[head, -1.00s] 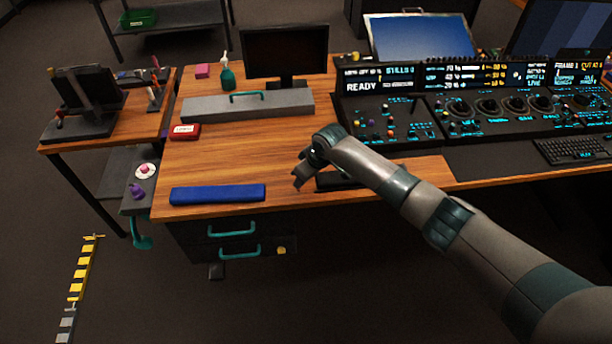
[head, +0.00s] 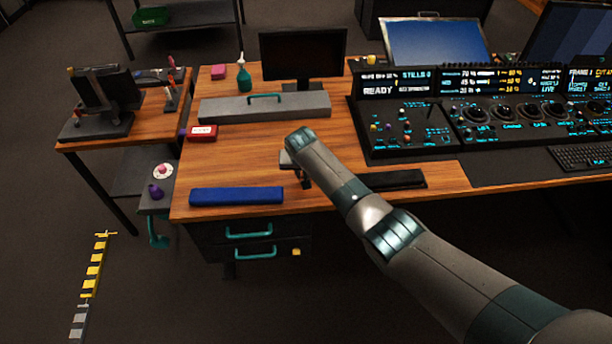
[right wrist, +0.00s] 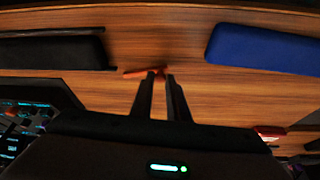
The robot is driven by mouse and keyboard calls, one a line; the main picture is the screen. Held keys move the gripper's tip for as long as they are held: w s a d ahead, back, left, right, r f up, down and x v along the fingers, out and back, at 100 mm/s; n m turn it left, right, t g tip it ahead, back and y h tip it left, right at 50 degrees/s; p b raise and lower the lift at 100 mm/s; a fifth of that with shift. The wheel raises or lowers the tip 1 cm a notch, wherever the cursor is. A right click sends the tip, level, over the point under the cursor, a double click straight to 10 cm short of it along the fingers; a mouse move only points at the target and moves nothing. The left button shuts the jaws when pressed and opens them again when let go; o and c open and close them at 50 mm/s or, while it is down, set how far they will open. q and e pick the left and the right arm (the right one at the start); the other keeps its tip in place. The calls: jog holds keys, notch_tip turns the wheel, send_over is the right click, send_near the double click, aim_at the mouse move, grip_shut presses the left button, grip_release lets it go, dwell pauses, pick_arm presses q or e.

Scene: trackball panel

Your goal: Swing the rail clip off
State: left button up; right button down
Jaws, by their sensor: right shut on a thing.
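My right gripper (head: 306,183) is over the front part of the wooden desk, between the blue bar and the black bar. In the right wrist view its two dark fingers (right wrist: 160,78) are close together, shut on a small orange-red piece (right wrist: 133,73) at their tips. This piece looks like the rail clip, but only a thin part of it shows. In the head view my wrist and fingers hide it. My left gripper is in neither view.
A blue bar (head: 237,196) lies left of the gripper and a black bar (head: 395,180) right of it, along the desk's front edge. A red box (head: 202,133), a grey case (head: 265,107) and a control panel (head: 405,128) stand further back. Bare wood (head: 250,160) lies between.

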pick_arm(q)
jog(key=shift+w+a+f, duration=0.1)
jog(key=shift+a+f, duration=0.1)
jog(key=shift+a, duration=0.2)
pick_arm(e)
jog(key=shift+w+a+m, duration=0.2)
jog(key=shift+w+m, duration=0.05)
jog(key=shift+m, duration=0.15)
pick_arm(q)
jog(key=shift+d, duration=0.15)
pick_arm(e)
jog(key=c, duration=1.7)
grip_release()
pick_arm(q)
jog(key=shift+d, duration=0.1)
pick_arm(e)
jog(key=shift+r, duration=0.1)
